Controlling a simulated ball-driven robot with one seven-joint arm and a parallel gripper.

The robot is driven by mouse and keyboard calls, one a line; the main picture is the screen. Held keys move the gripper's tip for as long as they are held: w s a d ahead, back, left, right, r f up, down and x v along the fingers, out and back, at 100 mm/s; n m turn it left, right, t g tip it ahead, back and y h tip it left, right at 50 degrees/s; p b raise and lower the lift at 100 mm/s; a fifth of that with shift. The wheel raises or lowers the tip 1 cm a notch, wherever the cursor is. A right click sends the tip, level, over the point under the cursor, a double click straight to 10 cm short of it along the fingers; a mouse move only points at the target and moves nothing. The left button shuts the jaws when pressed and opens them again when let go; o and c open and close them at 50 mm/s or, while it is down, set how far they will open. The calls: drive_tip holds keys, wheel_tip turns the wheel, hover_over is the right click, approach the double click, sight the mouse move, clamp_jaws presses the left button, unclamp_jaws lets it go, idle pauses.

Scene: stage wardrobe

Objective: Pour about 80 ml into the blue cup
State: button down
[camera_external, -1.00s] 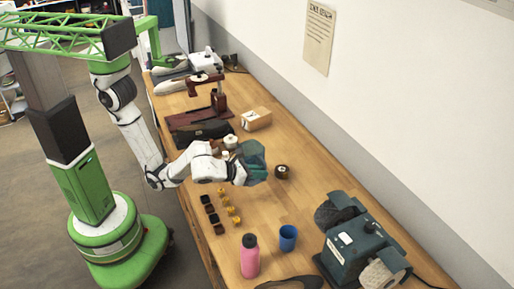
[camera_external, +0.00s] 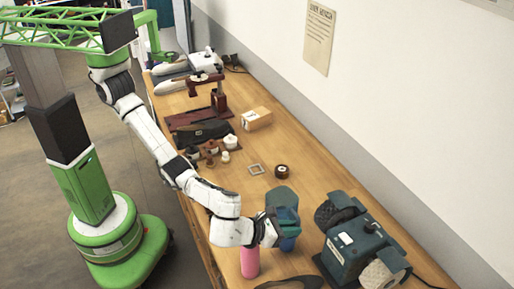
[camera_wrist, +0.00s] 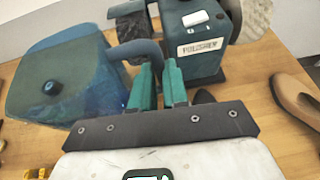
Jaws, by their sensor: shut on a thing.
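My gripper (camera_wrist: 158,85) is shut on the curved handle of a translucent teal-blue jug (camera_wrist: 65,75), which has a lid with a dark round knob. The jug is held off the table, in front of the wall side of the bench in the external view (camera_external: 281,197). The blue cup is hidden or blurred together with the jug in the external view, so the jug is over or in front of its place. I cannot make out the cup's rim, the jug's exact tilt, or any liquid stream.
A dark green polisher (camera_external: 357,252) stands to the right of the jug. A dark shoe-like piece (camera_external: 290,283) lies at the front. A tape roll (camera_external: 282,171) and a small square frame (camera_external: 256,169) lie farther back.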

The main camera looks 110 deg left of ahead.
drive_tip(key=w+d+r+n+p, duration=0.1)
drive_tip(key=w+d+r, duration=0.1)
drive_tip(key=d+r, duration=0.5)
drive_tip(key=shift+d+r+g+y, duration=0.3)
drive_tip(key=shift+d+y, duration=0.1)
drive_tip(key=shift+d, duration=0.65)
drive_tip(key=shift+w+r+p, duration=0.1)
drive_tip(key=shift+p, duration=0.5)
drive_tip(key=a+n+g+h+p, duration=0.2)
drive_tip(key=a+n+h, duration=0.2)
drive_tip(key=a+h, duration=0.3)
drive_tip(key=h, duration=0.2)
drive_tip(key=shift+w+a+f+n+h, duration=0.15)
drive_tip(key=shift+a+f+n+h, duration=0.15)
drive_tip(key=shift+a+f+h, duration=0.1)
drive_tip(key=shift+a+f+n+h+b, duration=0.3)
drive_tip(key=shift+a+f+h+b, duration=0.35)
drive_tip(key=shift+b, duration=0.95)
